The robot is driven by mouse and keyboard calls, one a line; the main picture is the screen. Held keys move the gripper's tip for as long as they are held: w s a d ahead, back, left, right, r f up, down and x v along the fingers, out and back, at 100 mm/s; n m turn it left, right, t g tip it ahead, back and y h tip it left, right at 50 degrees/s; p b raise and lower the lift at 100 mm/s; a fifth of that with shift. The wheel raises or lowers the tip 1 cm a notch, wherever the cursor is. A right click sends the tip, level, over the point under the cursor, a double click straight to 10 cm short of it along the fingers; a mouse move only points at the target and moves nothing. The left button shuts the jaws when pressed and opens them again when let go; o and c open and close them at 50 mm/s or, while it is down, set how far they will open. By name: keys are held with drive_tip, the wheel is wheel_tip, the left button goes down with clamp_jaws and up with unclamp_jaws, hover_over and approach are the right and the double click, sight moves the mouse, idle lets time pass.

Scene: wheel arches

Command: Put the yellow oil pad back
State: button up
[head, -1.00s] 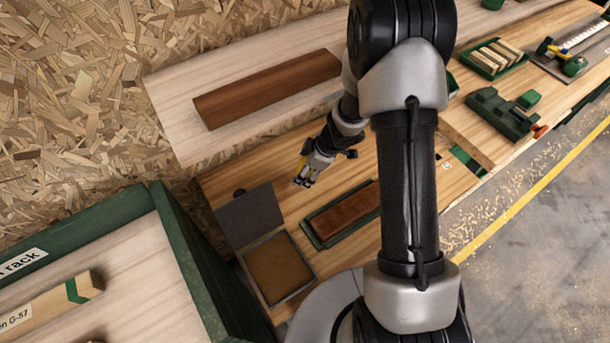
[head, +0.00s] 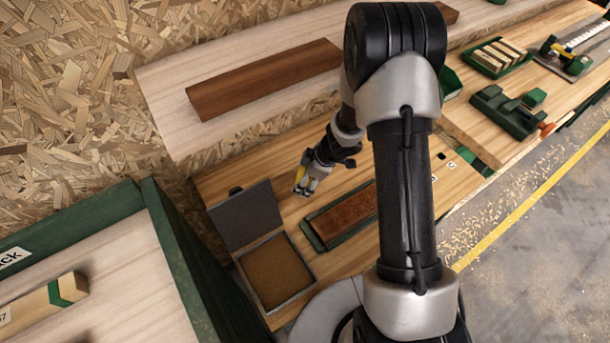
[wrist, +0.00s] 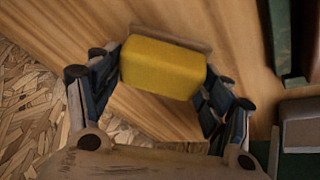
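The yellow oil pad (wrist: 163,68) is a yellow block with a thin brownish backing, between the fingers of my gripper in the wrist view. My gripper (head: 301,187) is shut on the pad, which shows as a small yellow patch in the head view. They are over the bare wood behind the open grey tin (head: 312,277) and the green tray. The tin has a brown surface inside, and its lid (head: 246,214) is raised at the back. I cannot tell the exact height of the pad above the bench.
A green tray (head: 311,235) with a brown block (head: 343,219) lies right of the tin, partly behind my arm. A dark wooden bar (head: 265,80) rests on the raised shelf behind. A green-sided rack (head: 170,235) stands at left. Bare bench (head: 222,185) lies behind the lid.

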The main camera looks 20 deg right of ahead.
drive_tip(key=o, duration=0.4)
drive_tip(key=shift+c, duration=0.2)
drive_tip(key=shift+r, duration=0.1)
drive_tip(key=shift+r, duration=0.25)
drive_tip(key=p+v, duration=0.6)
drive_tip(key=v, duration=0.5)
drive_tip(key=shift+s+r+p, duration=0.15)
drive_tip(key=shift+r+p, duration=0.15)
drive_tip(key=shift+d, duration=0.1)
